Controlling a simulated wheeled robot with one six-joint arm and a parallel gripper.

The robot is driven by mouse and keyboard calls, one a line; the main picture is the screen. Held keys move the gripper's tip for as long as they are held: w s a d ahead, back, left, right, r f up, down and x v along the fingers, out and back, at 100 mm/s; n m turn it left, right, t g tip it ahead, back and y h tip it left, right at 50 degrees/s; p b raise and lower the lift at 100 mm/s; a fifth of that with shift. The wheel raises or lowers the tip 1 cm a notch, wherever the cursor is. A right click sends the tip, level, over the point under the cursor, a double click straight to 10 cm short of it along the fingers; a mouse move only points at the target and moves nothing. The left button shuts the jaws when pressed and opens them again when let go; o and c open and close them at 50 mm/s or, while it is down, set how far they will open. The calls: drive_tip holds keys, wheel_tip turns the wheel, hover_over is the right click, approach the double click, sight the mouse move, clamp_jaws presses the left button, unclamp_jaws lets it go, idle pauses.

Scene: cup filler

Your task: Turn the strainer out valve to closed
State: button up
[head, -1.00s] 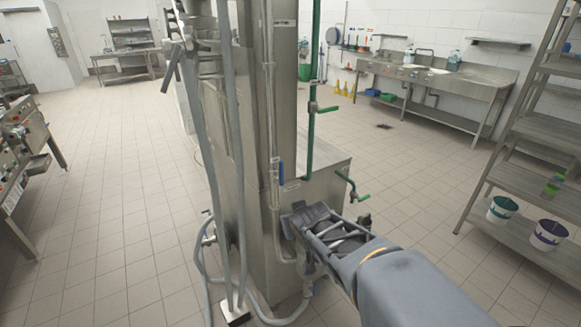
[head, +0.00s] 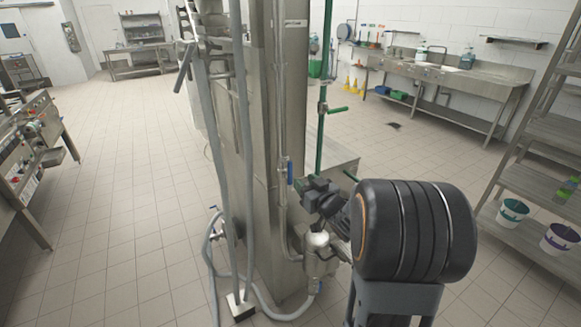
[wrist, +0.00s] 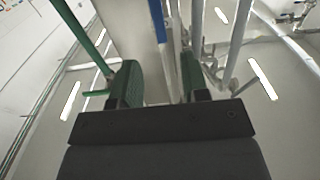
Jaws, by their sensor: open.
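A valve with a blue lever (head: 290,172) sits on the vertical steel pipe; its lever hangs upright along the pipe. I take it for the strainer out valve, but no label is readable. The blue lever also shows in the wrist view (wrist: 156,18), between and beyond the fingers. A domed steel body (head: 318,250), perhaps the strainer, stands below my gripper. My gripper (head: 308,190) is open, just right of and slightly below the lever, apparently empty. In the wrist view its two green-padded fingers (wrist: 158,68) are spread wide. Contact with the lever cannot be told.
Grey hoses (head: 245,170) hang left of the column (head: 262,150) and loop on the floor. A sink bench (head: 450,80) and a shelf rack (head: 530,185) stand right.

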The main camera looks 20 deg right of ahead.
sight(291, 169)
drive_tip(key=w, duration=0.3)
drive_tip(key=w+p, duration=0.1)
drive_tip(key=w, duration=0.2)
drive_tip(key=w+a, duration=0.1)
drive_tip(key=w, duration=0.2)
drive_tip(key=shift+w+p, duration=0.15)
drive_tip(key=shift+p, duration=0.2)
clamp_jaws()
drive_tip(key=shift+d, duration=0.15)
